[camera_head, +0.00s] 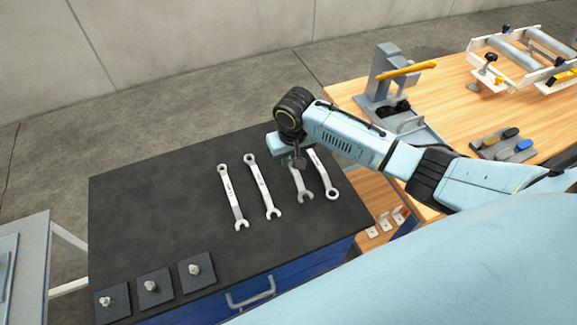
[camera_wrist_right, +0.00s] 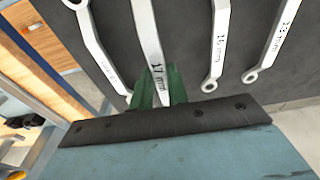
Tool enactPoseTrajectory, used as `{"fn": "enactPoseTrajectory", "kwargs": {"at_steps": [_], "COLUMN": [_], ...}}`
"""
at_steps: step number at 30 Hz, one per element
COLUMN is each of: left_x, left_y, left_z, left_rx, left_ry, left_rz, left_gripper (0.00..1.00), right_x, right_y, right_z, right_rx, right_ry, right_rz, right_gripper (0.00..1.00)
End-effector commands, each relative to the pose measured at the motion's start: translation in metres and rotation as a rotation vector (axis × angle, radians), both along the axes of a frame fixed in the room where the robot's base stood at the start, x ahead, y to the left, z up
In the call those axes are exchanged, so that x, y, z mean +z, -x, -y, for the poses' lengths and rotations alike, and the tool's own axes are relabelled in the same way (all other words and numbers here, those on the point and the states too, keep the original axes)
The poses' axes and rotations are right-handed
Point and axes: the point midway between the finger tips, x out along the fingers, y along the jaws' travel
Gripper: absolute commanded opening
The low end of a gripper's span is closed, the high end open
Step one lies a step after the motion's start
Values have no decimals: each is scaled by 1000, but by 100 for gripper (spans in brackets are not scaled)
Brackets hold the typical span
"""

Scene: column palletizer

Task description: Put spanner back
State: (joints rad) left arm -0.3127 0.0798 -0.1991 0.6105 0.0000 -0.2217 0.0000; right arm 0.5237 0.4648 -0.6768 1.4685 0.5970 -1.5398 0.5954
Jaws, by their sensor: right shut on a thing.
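My right gripper (camera_head: 297,161) is over the right part of a black-topped workbench (camera_head: 150,215). In the right wrist view its green fingers (camera_wrist_right: 160,88) are shut on the shaft of the silver spanner marked 17 mm (camera_wrist_right: 149,42). In the head view the open jaw end of this spanner (camera_head: 306,195) sticks out below the gripper; its other end is hidden. I cannot tell whether it touches the bench top. Another spanner (camera_head: 324,178) lies close on its right. Two more spanners, one (camera_head: 263,187) and another (camera_head: 232,199), lie to its left. My left gripper is not in view.
Several small dark plates with bolts, one of them here (camera_head: 154,286), stand along the bench's front left. A wooden table (camera_head: 445,100) with a grey fixture (camera_head: 385,75) and a roller frame (camera_head: 520,55) stands at right. The bench's left middle is clear.

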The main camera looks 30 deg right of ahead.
Motion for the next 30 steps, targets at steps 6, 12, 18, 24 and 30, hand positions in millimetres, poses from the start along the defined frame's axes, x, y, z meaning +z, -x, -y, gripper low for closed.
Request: {"fn": "enactPoseTrajectory", "kwargs": {"at_steps": [6,12,18,24,30], "left_x": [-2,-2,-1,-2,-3], "left_y": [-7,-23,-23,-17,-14], "left_z": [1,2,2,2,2], "left_rx": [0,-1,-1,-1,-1], "left_ry": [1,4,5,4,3], "left_rz": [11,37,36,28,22], "left_gripper": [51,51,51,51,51], "right_x": [-25,-42,-42,-45,-45], "right_y": [0,-1,-1,-1,0], "right_z": [-1,0,0,-1,0], "right_rx": [0,0,1,1,1], "right_ry": [-1,-1,-1,-1,-1], "right_rz": [0,2,3,3,2], "right_gripper": [0,0,0,22,38]}}
